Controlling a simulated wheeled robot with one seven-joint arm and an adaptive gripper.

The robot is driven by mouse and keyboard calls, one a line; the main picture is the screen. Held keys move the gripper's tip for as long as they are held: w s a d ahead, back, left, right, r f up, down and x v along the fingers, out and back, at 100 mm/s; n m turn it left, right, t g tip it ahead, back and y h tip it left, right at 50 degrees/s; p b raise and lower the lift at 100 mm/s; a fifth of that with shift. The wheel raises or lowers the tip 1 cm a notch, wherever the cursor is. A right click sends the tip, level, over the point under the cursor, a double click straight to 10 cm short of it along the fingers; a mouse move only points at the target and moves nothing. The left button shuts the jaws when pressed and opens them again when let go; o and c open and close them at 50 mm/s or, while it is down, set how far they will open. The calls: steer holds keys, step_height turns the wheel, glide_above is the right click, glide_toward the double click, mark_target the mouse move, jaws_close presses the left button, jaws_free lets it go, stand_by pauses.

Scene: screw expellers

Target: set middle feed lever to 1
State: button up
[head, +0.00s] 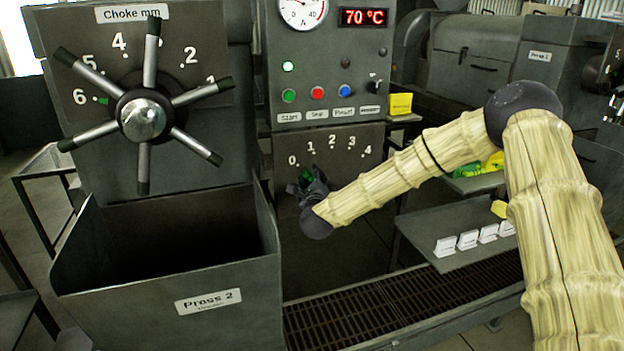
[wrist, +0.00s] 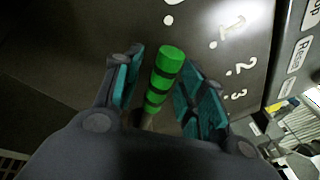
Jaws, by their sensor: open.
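The middle feed lever (wrist: 165,70) has a green handle with black bands. It stands between my gripper's two jaws in the wrist view, with a gap at least on the right side. My gripper (head: 311,184) is open around the handle, in front of the dial plate (head: 345,200) marked 0 to 4 in the head view. A bit of the green handle (head: 306,175) shows there beside the gripper. The lever's tip points toward the low end of the scale, near the 0 mark; its exact setting is hard to tell. Its base is mostly hidden.
The choke handwheel (head: 143,115) with several spokes is left of the dial. The Press 2 bin (head: 170,290) stands below it. Above the dial is a panel of buttons (head: 318,93). A shelf with white cards (head: 468,240) lies to the right, a floor grate (head: 400,305) below.

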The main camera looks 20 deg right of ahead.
steer(key=shift+c, duration=0.5)
jaws_close()
steer(key=shift+d, duration=0.1)
steer(key=d+m+b, duration=0.1)
steer(key=b, duration=0.1)
steer(key=d+r+m+b, duration=0.1)
steer(key=shift+d+r+m+g+b, duration=0.25)
steer(key=shift+r+m+g+b, duration=0.05)
steer(key=shift+m+g+b, duration=0.1)
steer(key=shift+d+r+m+y+b, duration=0.3)
steer(key=shift+d+r+m+b, duration=0.15)
steer(key=shift+d+m, duration=0.15)
steer(key=shift+o, duration=0.5)
jaws_free()
steer(key=shift+a, duration=0.1)
